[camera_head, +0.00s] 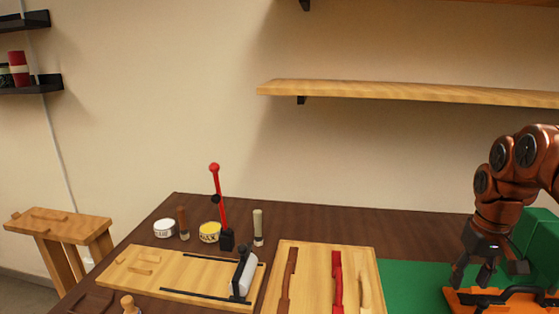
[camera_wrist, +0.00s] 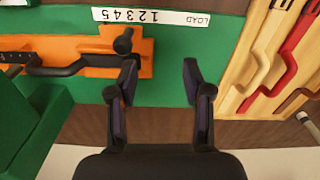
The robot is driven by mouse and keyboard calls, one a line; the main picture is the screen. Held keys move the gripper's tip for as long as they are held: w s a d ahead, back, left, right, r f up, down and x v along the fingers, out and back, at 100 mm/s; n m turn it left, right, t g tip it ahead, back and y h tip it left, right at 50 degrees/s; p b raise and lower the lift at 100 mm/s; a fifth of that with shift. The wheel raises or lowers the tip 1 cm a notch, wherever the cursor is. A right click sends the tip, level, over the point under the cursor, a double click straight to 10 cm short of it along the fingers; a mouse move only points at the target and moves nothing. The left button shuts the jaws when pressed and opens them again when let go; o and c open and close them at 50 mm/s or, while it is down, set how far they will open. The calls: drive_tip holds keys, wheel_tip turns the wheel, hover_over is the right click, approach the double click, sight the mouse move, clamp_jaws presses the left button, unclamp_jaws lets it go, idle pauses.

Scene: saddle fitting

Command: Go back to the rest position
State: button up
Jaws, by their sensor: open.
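My gripper (camera_head: 489,262) is at the right side of the head view, above an orange plate (camera_head: 460,299) with a black lever handle (camera_head: 515,292). In the wrist view my gripper (camera_wrist: 158,80) has its two fingers spread apart with nothing between them. The orange plate (camera_wrist: 85,58) lies under the left finger there, with its black handle (camera_wrist: 60,67) and a dark round knob (camera_wrist: 123,41). Green mat (camera_wrist: 165,70) shows between the fingers. A "LOAD 1 2 3 4 5" scale strip (camera_wrist: 150,16) lies beyond the fingertips.
A green block (camera_head: 537,240) stands beside my gripper. A wooden tray (camera_head: 312,262) holds red, brown and pale tools. A wooden board (camera_head: 180,270) carries a roller, and a red-knobbed lever (camera_head: 217,195) stands behind it. A wooden shelf (camera_head: 400,92) is on the wall.

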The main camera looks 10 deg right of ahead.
drive_tip(key=s+a+r+n+p, duration=0.1)
drive_tip(key=a, duration=0.8)
drive_tip(key=s+a+r+n+p, duration=0.2)
drive_tip(key=a, duration=0.6)
drive_tip(key=s+a+f+g+p, duration=0.1)
drive_tip(key=s+a+f, duration=0.1)
drive_tip(key=s+a, duration=0.4)
drive_tip(key=s+a+f+g+p, duration=0.1)
drive_tip(key=s+a+f, duration=0.1)
drive_tip(key=s+a, duration=0.4)
drive_tip(key=shift+s+f+p, duration=0.4)
drive_tip(key=shift+s, duration=0.75)
drive_tip(key=shift+c, duration=0.3)
